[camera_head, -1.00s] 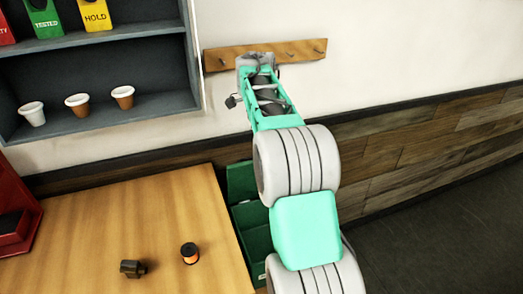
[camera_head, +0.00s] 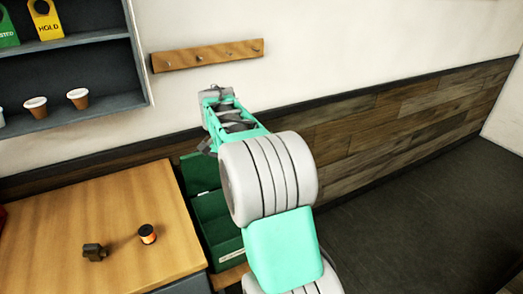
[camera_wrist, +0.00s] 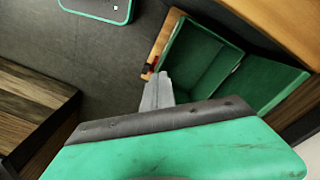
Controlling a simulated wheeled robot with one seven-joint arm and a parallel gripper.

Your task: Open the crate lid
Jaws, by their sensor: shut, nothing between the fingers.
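The green crate (camera_head: 222,238) stands low beside the table's right end and also shows in the wrist view (camera_wrist: 190,65). Its lid (camera_head: 199,172) is swung back on the wall side, and the crate's inside is visible. The lid also shows in the wrist view (camera_wrist: 265,85). My gripper (camera_wrist: 158,78) is shut and empty, seen near the crate's edge on the side away from the lid. I cannot tell whether it touches the crate. In the head view my arm hides part of the crate, and the fingertips cannot be made out.
The wooden table (camera_head: 95,205) holds a dark fitting (camera_head: 94,252) and an orange-and-black spool (camera_head: 147,234). A shelf with cups (camera_head: 77,98) is on the wall, left of a peg rail (camera_head: 207,55). A wooden surface (camera_head: 228,276) lies under the crate. Dark floor (camera_head: 420,190) is open at right.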

